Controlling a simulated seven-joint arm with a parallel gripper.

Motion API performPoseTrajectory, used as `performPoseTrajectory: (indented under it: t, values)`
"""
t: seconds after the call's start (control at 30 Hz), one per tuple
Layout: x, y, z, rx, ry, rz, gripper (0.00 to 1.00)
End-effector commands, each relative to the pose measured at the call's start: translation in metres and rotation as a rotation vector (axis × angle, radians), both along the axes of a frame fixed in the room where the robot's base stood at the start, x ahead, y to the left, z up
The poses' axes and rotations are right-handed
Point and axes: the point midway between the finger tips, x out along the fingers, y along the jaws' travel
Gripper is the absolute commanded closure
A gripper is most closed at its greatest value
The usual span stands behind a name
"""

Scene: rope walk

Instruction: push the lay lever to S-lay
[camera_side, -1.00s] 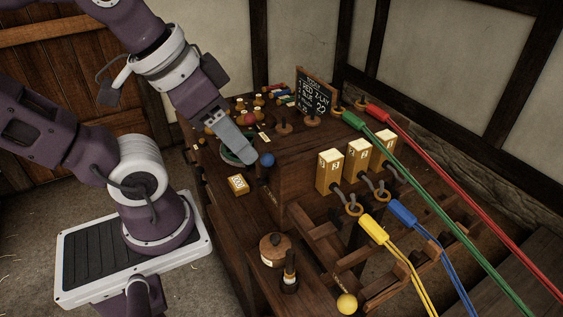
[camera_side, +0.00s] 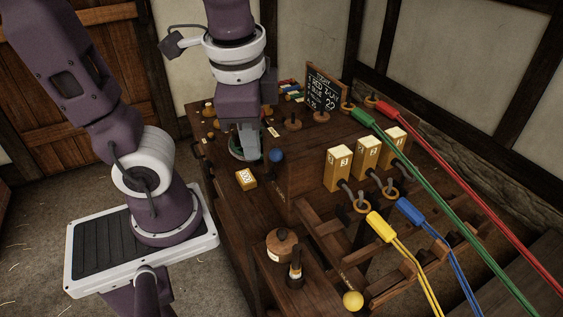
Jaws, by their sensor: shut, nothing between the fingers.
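My gripper (camera_side: 249,154) points straight down over the back left of the dark wooden bench (camera_side: 227,219). It is shut and empty, with its fingertips at a round, green-rimmed piece (camera_side: 235,153) that they partly cover. A blue ball knob (camera_side: 277,155) stands just right of the fingertips, apart from them in this view. A yellow ball knob (camera_side: 353,300) is at the bench's front end. I cannot tell which knob, if either, belongs to the lay lever, and I cannot read any S-lay mark.
Yellow numbered boxes (camera_side: 338,168) stand at right, with hooks and coloured ropes (camera_side: 452,199) running off right. A chalkboard (camera_side: 323,91) stands behind. A round lidded pot (camera_side: 282,245) sits near the front.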

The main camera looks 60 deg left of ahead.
Motion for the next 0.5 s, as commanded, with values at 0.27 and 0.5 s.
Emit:
performPoseTrajectory:
  t: [0.27,0.5]
  values:
    - [0.032,-0.031,-0.033,0.501,0.458,-0.579,1.0]
    - [0.05,-0.075,-0.067,0.919,0.681,-0.914,1.0]
